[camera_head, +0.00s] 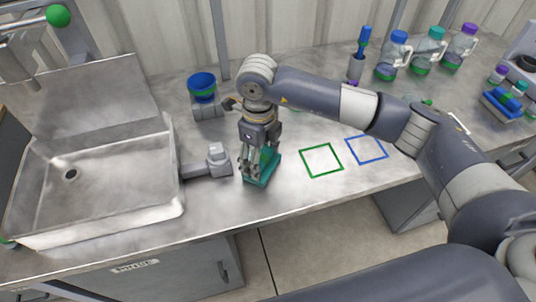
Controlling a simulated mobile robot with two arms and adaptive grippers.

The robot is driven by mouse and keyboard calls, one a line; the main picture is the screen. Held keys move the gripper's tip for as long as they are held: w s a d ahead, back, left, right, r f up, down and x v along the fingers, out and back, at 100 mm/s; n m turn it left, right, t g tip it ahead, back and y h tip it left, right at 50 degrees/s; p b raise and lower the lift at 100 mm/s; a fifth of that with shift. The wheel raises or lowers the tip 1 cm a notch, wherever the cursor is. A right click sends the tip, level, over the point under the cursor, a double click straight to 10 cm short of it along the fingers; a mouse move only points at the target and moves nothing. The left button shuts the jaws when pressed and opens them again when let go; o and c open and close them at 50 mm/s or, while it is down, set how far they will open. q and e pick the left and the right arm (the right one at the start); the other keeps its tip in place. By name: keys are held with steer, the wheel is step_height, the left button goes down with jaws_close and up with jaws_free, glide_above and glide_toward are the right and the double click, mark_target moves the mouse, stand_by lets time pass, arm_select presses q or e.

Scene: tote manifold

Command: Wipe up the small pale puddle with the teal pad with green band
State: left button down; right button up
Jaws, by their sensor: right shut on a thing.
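My right gripper (250,170) points down at the counter, right of the sink, and is shut on the teal pad (265,168). The pad seems to rest on or just above the steel counter near its front edge; I cannot tell if it touches. A green part of the pad shows between and beside the fingers, which cover much of it. I cannot make out the small pale puddle; the pad or my arm may hide it. My left gripper is not in view.
A steel sink (172,205) is at the left, with a grey fixture (215,160) beside it. Green (321,145) and blue (382,157) square outlines mark clear counter. Several bottles (434,46) stand at the back right.

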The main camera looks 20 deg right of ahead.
steer(key=shift+s+a+b, duration=0.1)
steer(key=shift+a+b, duration=0.55)
steer(key=shift+a, duration=1.6)
steer(key=shift+r, duration=0.2)
steer(key=shift+d+r+b, duration=0.1)
steer(key=shift+d+b, duration=0.35)
steer(key=shift+b, duration=0.05)
steer(key=shift+w+d, duration=0.25)
steer(key=shift+d, duration=0.6)
steer(key=shift+d+f+b, duration=0.15)
steer(key=shift+d+b, duration=0.4)
steer(key=shift+d, duration=0.65)
steer(key=shift+d+f+b, duration=0.2)
steer(key=shift+d+b, duration=0.35)
steer(key=shift+d, duration=0.6)
steer(key=shift+d+f+b, duration=0.15)
steer(key=shift+d+b, duration=0.4)
steer(key=shift+d, duration=0.65)
steer(key=shift+s, duration=0.1)
step_height(320, 180, up, 6)
steer(key=p, duration=0.3)
steer(key=shift+r, duration=0.15)
